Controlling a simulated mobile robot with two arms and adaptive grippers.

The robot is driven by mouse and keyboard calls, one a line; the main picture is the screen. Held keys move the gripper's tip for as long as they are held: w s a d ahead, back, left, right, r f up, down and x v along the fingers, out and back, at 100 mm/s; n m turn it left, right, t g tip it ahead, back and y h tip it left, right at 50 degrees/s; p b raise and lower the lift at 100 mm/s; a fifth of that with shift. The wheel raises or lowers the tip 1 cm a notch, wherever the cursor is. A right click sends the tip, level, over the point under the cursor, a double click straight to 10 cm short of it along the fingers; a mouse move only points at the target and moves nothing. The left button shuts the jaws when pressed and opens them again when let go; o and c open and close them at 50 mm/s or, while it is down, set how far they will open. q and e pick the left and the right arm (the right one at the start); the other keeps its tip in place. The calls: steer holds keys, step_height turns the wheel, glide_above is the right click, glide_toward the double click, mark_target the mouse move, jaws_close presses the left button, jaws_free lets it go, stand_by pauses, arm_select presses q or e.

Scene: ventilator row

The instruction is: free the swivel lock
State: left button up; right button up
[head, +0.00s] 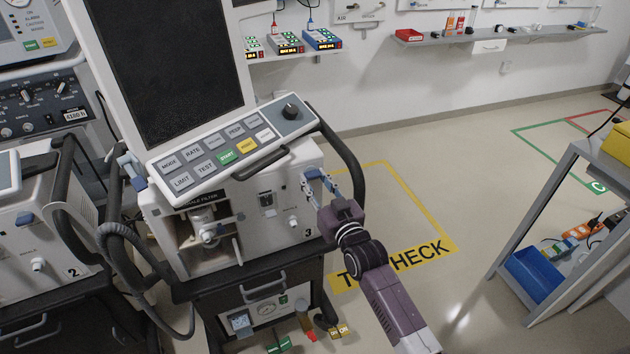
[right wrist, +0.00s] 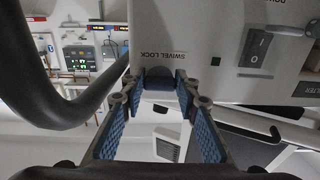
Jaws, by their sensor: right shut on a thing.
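The ventilator marked 3 (head: 285,226) stands in the middle of the head view, with its tilted button panel (head: 232,147) and dark screen above. My right gripper (head: 321,182) reaches its right side from the front. In the right wrist view, a SWIVEL LOCK label (right wrist: 163,55) appears upside down on the white housing. Just below it in the picture, the fingertips of my right gripper (right wrist: 160,78) are shut on the dark blue swivel lock (right wrist: 160,84). The fingers hide most of the lock. My left gripper is not in view.
A black rail (head: 346,150) curves close to the right of my gripper. Ventilator 2 (head: 30,237) stands close on the left. A grey shelf rack (head: 548,222) stands at the right. The floor between, with a yellow-outlined area (head: 405,205), is clear.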

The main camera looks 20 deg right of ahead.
steer(key=shift+m, duration=0.4)
steer(key=m, duration=0.4)
steer(key=m+p, duration=0.1)
steer(key=m, duration=0.3)
steer(key=m+p, duration=0.1)
steer(key=m, duration=0.3)
steer(key=shift+a+r, duration=0.15)
steer(key=shift+a, duration=0.1)
steer(key=m, duration=0.5)
stand_by(0.3)
steer(key=o, duration=1.1)
steer(key=shift+o, duration=0.2)
